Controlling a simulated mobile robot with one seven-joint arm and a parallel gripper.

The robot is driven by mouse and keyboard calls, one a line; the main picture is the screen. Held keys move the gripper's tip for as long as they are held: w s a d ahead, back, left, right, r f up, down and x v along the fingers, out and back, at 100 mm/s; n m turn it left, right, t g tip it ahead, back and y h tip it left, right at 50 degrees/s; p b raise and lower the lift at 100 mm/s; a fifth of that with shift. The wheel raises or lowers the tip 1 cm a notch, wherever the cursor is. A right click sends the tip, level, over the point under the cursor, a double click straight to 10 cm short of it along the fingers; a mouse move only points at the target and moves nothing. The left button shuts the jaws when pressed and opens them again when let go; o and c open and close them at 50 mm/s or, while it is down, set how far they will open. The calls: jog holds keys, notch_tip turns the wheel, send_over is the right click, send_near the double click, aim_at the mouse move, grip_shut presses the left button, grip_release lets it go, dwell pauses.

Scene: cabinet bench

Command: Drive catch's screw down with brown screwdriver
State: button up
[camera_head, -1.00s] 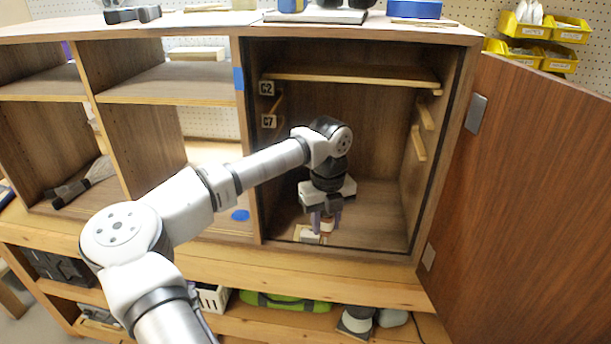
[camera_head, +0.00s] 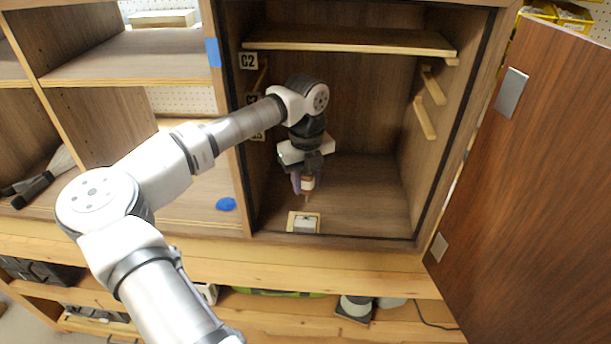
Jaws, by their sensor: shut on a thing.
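The catch (camera_head: 305,223) is a small whitish piece on a pale base on the cabinet floor, near the front edge of the open right-hand compartment. Its screw is too small to make out. My gripper (camera_head: 305,184) is inside that compartment, pointing down, shut on the brown screwdriver (camera_head: 308,183). The screwdriver hangs roughly upright with its thin tip just above and behind the catch. It looks apart from the catch, though the exact gap is hard to tell.
A shelf (camera_head: 350,40) crosses the compartment above my arm, with short wooden rails on the side walls. The wooden door (camera_head: 535,190) stands open at right. A blue disc (camera_head: 226,204) lies left of the compartment. The compartment floor right of the catch is clear.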

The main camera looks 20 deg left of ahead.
aim_at(306, 192)
notch_tip(306, 192, down, 4)
jog(key=shift+r+b, duration=0.15)
jog(key=shift+b, duration=0.65)
jog(key=shift+f+b, duration=0.65)
jog(key=shift+f, duration=0.1)
jog(key=shift+w+a+f+b, duration=0.15)
jog(key=shift+f+b, duration=0.25)
jog(key=shift+b, duration=0.45)
dwell(0.9)
